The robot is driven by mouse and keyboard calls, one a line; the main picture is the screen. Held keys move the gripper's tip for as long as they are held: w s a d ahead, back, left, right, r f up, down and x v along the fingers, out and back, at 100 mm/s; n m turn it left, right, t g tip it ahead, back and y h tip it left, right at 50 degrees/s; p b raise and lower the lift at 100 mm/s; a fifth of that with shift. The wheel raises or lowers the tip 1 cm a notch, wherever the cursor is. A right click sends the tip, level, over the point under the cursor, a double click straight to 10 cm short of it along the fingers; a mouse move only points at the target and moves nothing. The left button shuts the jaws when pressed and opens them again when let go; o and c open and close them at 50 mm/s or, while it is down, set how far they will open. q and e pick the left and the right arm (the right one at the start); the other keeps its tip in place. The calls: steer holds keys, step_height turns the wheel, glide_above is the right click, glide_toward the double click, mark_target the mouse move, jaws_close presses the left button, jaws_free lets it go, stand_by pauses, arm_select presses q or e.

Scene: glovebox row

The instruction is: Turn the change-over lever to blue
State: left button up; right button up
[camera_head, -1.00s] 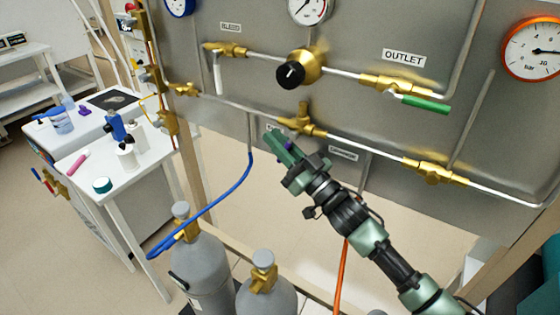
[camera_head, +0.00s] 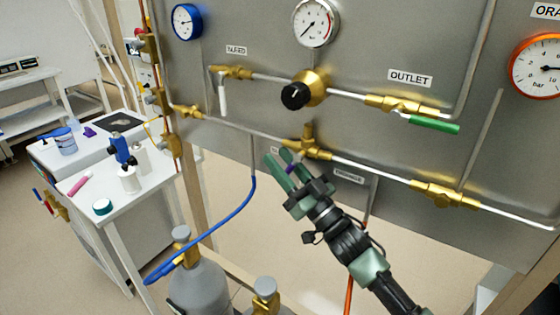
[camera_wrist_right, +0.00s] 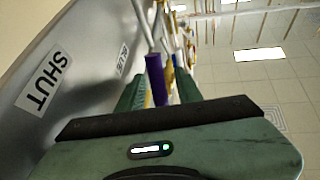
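The change-over lever has a purple handle (camera_wrist_right: 156,80), seen between the two fingers of my right gripper in the right wrist view. In the head view only a small purple bit (camera_head: 290,168) shows between the fingers. The brass change-over valve (camera_head: 308,143) is on the lower pipe, just above and right of the fingertips. My right gripper (camera_head: 281,163) is open around the handle; narrow gaps seem to show on both sides. My left gripper is not in view.
A SHUT label (camera_wrist_right: 43,82) is on the panel. A green-handled outlet valve (camera_head: 434,125), a black knob (camera_head: 295,96) and a white-handled valve (camera_head: 223,97) are above. A blue hose (camera_head: 218,221) runs to a grey cylinder (camera_head: 198,287). A white bench (camera_head: 131,192) stands left.

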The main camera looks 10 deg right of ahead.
steer(key=b+v, duration=0.1)
steer(key=v, duration=0.6)
steer(key=shift+s+b, duration=0.25)
steer(key=shift+b, duration=0.1)
steer(key=shift+d, duration=0.1)
